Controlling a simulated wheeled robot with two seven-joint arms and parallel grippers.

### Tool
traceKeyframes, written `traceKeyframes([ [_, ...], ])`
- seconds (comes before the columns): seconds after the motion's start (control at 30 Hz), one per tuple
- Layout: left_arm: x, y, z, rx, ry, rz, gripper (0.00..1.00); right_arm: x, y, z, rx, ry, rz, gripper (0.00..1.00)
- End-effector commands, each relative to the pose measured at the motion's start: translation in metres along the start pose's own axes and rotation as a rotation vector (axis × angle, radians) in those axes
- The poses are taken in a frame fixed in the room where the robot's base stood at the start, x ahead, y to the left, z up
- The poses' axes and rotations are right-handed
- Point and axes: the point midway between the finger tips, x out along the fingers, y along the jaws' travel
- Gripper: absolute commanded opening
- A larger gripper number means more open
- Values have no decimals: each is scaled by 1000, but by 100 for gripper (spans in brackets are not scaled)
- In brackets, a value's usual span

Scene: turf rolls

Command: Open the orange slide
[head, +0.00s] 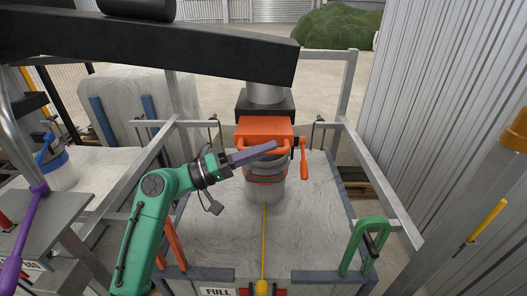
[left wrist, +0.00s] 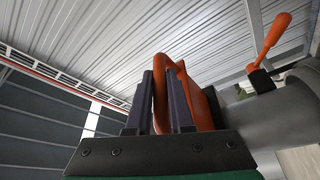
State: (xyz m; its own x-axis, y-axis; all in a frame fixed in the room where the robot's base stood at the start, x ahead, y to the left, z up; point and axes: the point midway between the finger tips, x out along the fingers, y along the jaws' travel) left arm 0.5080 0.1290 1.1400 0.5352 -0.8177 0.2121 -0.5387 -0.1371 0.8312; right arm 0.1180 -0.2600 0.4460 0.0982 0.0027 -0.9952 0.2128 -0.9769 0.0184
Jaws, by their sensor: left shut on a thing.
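The orange slide (head: 263,129) sits on the grey spout below a black block, at the centre of the head view. Its orange loop handle faces me and also shows in the left wrist view (left wrist: 186,85). My left gripper (head: 268,148) reaches in from the left, its dark fingers at the handle. In the left wrist view the fingers of the left gripper (left wrist: 163,92) stand on both sides of one bar of the handle, shut on it. The fingers partly hide the handle in the head view. My right gripper is not in view.
An orange lever (head: 303,158) sticks out at the spout's right side. A pale bag (head: 310,220) stands below in a grey metal frame (head: 383,190). A yellow cord (head: 264,240) hangs in front.

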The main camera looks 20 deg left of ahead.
Motion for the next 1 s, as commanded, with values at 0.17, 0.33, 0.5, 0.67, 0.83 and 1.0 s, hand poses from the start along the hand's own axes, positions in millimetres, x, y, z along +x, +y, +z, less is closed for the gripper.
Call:
traceKeyframes([
  [0.17, 0, -1, -1, -1, 3, -1, 50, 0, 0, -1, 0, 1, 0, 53],
  [0.33, 0, -1, -1, -1, 3, -1, 50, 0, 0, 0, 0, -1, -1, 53],
  [0.5, -4, -2, 0, -1, 3, -1, 50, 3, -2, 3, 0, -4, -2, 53],
  [0.67, -28, -6, 2, 0, 3, -3, 50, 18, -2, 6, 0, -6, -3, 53],
  [0.83, -70, -7, 3, 1, 5, -3, 50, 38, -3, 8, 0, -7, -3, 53],
  [1.0, -114, -7, 2, 0, 5, -4, 50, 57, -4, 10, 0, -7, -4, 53],
])
